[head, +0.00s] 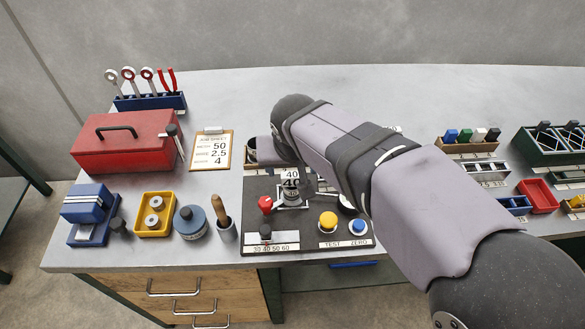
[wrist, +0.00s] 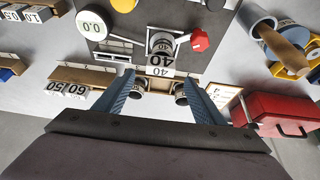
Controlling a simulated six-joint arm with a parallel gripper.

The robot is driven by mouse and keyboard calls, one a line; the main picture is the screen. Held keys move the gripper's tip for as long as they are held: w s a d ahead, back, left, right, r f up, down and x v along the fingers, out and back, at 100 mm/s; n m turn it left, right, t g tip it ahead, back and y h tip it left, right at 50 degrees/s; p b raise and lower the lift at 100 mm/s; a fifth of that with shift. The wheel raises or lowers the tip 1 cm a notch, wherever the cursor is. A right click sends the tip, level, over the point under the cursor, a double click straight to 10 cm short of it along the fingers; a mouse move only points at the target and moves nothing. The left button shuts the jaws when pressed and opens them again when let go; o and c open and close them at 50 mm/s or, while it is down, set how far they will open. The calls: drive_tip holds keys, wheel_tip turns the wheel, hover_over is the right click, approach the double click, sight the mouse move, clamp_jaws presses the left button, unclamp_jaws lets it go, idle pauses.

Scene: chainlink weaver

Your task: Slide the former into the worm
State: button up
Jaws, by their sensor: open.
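A grey metal cylinder with a white 40 tag (head: 291,175) stands on the dark machine panel. It also shows in the wrist view (wrist: 161,42), with 40 labels beside it; I take it for the former, but cannot tell how it sits in the worm. The worm is not clearly distinguishable. My gripper (wrist: 159,78) is open, its two blue fingers spread to either side below the 40 labels. Nothing is seen held between them. In the head view my arm hides most of the gripper and part of the panel.
The panel has a red knob (head: 265,203), a yellow button (head: 328,219) and a blue button (head: 359,227). A rack with 50 and 60 labels (wrist: 75,88) lies left in the wrist view. A red toolbox (head: 120,143) and clipboard (head: 212,151) stand left.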

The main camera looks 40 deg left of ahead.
drive_tip(key=v, duration=0.5)
drive_tip(key=shift+s+d+r+b, duration=0.1)
drive_tip(key=shift+r+b, duration=0.1)
drive_tip(key=shift+b, duration=0.2)
drive_tip(key=s+d+f+n, duration=0.1)
drive_tip(key=d+f, duration=0.2)
drive_tip(key=f, duration=0.1)
drive_tip(key=s+d+f+n+g+h, duration=0.1)
drive_tip(key=s+d+f, duration=0.1)
drive_tip(key=d+f, duration=0.2)
drive_tip(key=s+d+f+n+g+h, duration=0.1)
drive_tip(key=s+d+f+n, duration=0.1)
drive_tip(key=d+f, duration=0.2)
drive_tip(key=shift+d+f, duration=0.25)
drive_tip(key=shift+f, duration=0.3)
drive_tip(key=w+d+m+p, duration=0.1)
drive_tip(key=d+m, duration=0.5)
drive_tip(key=d, duration=1)
drive_tip(key=w+d+m+g+h+p, duration=0.1)
drive_tip(key=w+d+m, duration=0.2)
drive_tip(key=d, duration=1.4)
drive_tip(key=m, duration=0.4)
drive_tip(key=shift+w+d+f+p, duration=0.15)
drive_tip(key=shift+d+f+p, duration=0.15)
drive_tip(key=shift+f, duration=0.1)
